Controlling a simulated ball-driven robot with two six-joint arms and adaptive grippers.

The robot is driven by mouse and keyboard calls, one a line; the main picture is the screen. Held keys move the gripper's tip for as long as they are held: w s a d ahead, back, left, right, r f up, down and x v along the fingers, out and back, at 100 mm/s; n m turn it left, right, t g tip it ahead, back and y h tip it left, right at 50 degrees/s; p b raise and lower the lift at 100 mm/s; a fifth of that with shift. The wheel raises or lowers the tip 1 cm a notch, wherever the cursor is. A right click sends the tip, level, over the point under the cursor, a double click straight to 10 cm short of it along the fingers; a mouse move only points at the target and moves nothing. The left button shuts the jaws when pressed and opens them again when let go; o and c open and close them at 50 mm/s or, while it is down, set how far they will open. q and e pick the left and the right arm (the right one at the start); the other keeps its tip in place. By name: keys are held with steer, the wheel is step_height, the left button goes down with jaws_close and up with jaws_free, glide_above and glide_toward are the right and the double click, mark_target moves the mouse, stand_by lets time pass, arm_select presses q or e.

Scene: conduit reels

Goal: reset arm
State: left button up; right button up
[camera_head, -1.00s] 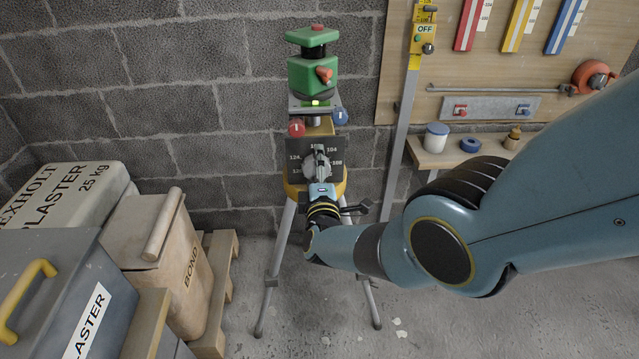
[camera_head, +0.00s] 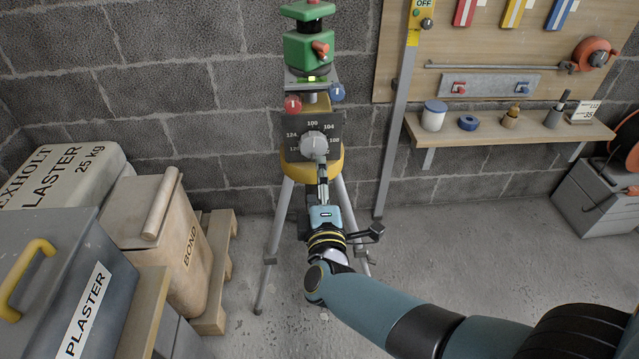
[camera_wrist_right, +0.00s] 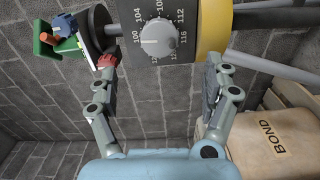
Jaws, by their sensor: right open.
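My right gripper (camera_head: 321,178) is in front of the tripod (camera_head: 278,222), just below the dial knob in the head view. In the right wrist view my right gripper (camera_wrist_right: 158,85) has its two fingers spread wide with nothing between them. The grey dial knob (camera_head: 313,145) sits on a dark numbered plate (camera_head: 292,128). The knob (camera_wrist_right: 157,38) also shows in the right wrist view, beyond the fingertips and apart from them. A green laser head (camera_head: 308,48) stands on top of the tripod. My left gripper is not in view.
Plaster and bond bags (camera_head: 158,245) on a pallet and a grey box (camera_head: 62,285) stand at the left. A wooden shelf (camera_head: 480,138) with small jars hangs at the right. A grey measuring staff (camera_head: 400,120) stands beside the tripod. The floor at the right is mostly clear.

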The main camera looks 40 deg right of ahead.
stand_by(0.4)
steer(key=s+f+n+g+y, duration=0.1)
steer(key=s+f+g+y, duration=0.5)
steer(key=s+f, duration=1.6)
steer(key=s+f+m+g+y, duration=0.1)
steer(key=s+f+m+g, duration=0.1)
steer(key=s, duration=0.5)
steer(key=s+f+m+g+y, duration=0.1)
steer(key=s+f+m+g, duration=0.2)
steer(key=s+m, duration=0.3)
steer(key=s+f+m+g, duration=0.3)
steer(key=s+f, duration=0.1)
steer(key=s, duration=0.6)
steer(key=shift+s+d+m+y, duration=0.15)
steer(key=shift+d+m+y, duration=0.2)
steer(key=shift+m+y, duration=0.05)
steer(key=shift+f, duration=0.1)
